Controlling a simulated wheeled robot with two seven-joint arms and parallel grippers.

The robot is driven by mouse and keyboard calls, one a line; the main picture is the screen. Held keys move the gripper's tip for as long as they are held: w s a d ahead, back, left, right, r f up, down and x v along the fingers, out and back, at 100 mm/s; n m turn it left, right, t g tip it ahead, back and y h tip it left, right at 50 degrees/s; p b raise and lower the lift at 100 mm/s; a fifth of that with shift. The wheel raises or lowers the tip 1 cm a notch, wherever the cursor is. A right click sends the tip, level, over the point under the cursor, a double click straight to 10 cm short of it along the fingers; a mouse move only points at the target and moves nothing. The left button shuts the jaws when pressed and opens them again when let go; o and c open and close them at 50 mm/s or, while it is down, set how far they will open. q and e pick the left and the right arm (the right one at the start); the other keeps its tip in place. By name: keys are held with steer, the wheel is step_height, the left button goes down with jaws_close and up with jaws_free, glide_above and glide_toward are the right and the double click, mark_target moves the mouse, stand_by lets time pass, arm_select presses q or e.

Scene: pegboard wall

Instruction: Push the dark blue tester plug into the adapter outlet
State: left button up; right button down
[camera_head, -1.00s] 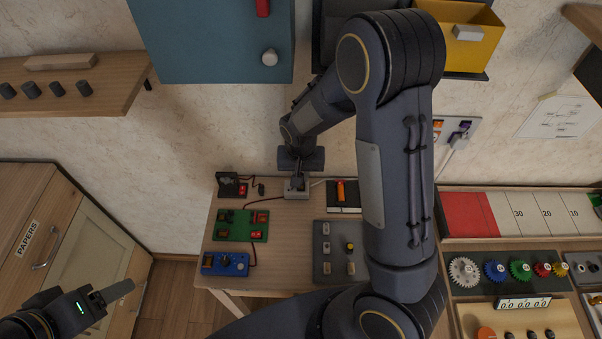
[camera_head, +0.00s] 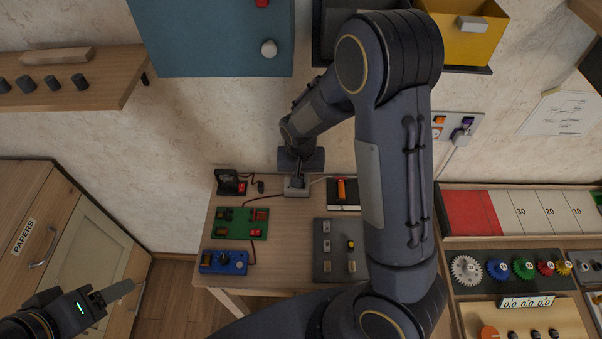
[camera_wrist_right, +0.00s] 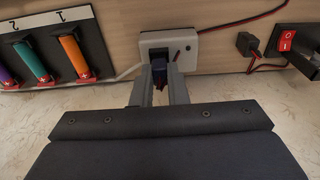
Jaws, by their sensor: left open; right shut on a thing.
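The dark blue tester plug (camera_wrist_right: 159,72) is between the fingers of my right gripper (camera_wrist_right: 160,88) in the right wrist view. The gripper is shut on it. The plug is at the face of the light grey adapter outlet (camera_wrist_right: 183,45), in front of its left part; how deep it sits cannot be told. In the head view the adapter (camera_head: 297,191) stands at the table's back edge, with my right wrist above it hiding most of the plug. My left gripper (camera_head: 112,293) is open and empty at the lower left, far from the table.
A small black plug (camera_wrist_right: 249,43) on a cable and a black box with a red switch (camera_wrist_right: 287,42) lie right of the adapter in the wrist view. A battery rack (camera_wrist_right: 60,50) stands left. Green (camera_head: 241,224) and blue (camera_head: 225,262) boards occupy the table's left side.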

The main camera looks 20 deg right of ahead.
steer(key=shift+f, duration=0.2)
steer(key=c, duration=1.3)
jaws_free()
steer(key=shift+c, duration=0.2)
steer(key=shift+r, duration=0.15)
steer(key=shift+r+p, duration=1.8)
steer(key=shift+r, duration=0.65)
steer(key=shift+f, duration=0.1)
